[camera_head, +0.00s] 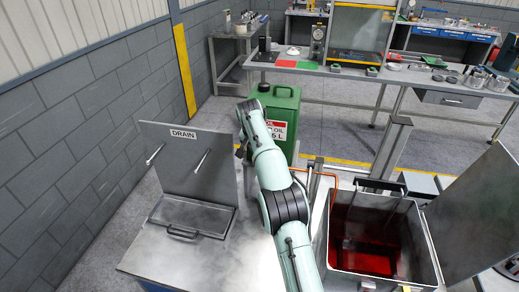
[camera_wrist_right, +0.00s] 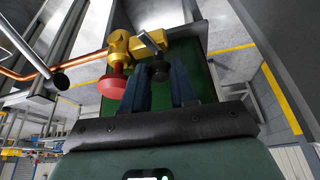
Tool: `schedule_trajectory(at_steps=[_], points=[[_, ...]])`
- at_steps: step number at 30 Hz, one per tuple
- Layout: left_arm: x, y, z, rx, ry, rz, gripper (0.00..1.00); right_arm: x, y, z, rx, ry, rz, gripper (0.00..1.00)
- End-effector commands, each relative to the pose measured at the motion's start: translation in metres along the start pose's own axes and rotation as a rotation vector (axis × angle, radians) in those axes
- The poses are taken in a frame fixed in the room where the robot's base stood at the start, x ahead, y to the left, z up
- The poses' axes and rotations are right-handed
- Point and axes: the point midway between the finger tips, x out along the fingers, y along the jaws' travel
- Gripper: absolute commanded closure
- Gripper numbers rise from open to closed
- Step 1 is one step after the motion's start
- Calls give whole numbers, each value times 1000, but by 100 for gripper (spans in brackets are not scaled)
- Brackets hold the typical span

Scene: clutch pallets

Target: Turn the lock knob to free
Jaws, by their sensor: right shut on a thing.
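In the right wrist view, my right gripper (camera_wrist_right: 159,72) has its two fingers on either side of a small dark knob (camera_wrist_right: 159,69) and is shut on it. A red round knob (camera_wrist_right: 112,84) hangs below the valve body, left of the fingers. Which way the held knob is turned cannot be told. In the head view an arm of mine reaches forward past the green oil can; its gripper is hidden. My left gripper is not in view.
A copper pipe (camera_wrist_right: 75,64) runs left from the valve. The green oil can (camera_head: 277,108) stands beyond my arm. A drain box with its lid up (camera_head: 183,160) is at left. An open metal tank holding red liquid (camera_head: 372,240) is at right. A workbench (camera_head: 362,76) stands behind.

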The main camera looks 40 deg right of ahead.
Motion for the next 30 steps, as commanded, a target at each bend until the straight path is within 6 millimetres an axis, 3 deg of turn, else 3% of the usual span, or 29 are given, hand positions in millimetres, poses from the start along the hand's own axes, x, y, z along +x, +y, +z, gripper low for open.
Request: schedule_trajectory(at_steps=[10, 26, 27, 30], points=[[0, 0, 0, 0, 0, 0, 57, 0, -2, -1, 141, 3, 57, 100], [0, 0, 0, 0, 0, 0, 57, 0, -2, -1, 166, 2, 68, 100], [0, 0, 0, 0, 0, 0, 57, 0, -2, -1, 165, 2, 68, 63], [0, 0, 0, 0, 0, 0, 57, 0, -2, -1, 165, 1, 67, 63]])
